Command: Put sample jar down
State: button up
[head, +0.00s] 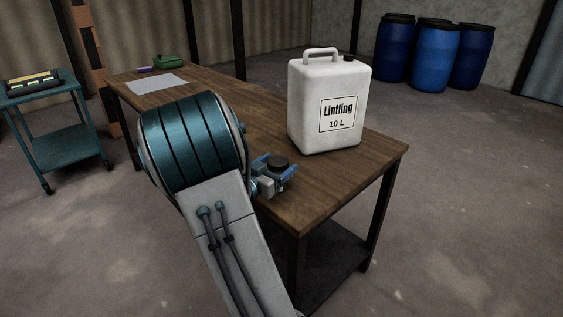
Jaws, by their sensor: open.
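My gripper (279,171) is low over the near part of the wooden table (325,178), with blue fingers. The sample jar shows as a round black lid (278,161) between the fingers. The jaws are open, with a finger on each side of the jar. The jar looks upright. Its body is mostly hidden by my gripper, so I cannot tell for sure how its base meets the table top. My large teal arm joint hides the table's left middle.
A paper sheet (154,84) and a green object (170,61) lie at the table's far end. A teal cart (62,128) stands left, blue barrels (437,58) at the back right. The near right table corner is bare.

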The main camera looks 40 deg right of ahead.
jog(key=w+a+f+n+t+y+p, duration=0.15)
jog(key=a+n+t+y, duration=0.6)
jog(key=a+y, duration=1.35)
jog(key=s+a+n+g+h, duration=0.1)
jog(key=s+a+n+g, duration=0.2)
jog(key=s, duration=0.7)
jog(key=s+a+n+g+h, duration=0.2)
jog(key=s+a+n+g, duration=0.2)
jog(key=s+g, duration=0.3)
jog(key=s, duration=0.3)
jog(key=shift+s+a+f+n+h, duration=0.15)
jog(key=shift+s+n+h, duration=0.15)
jog(key=shift+n, duration=0.05)
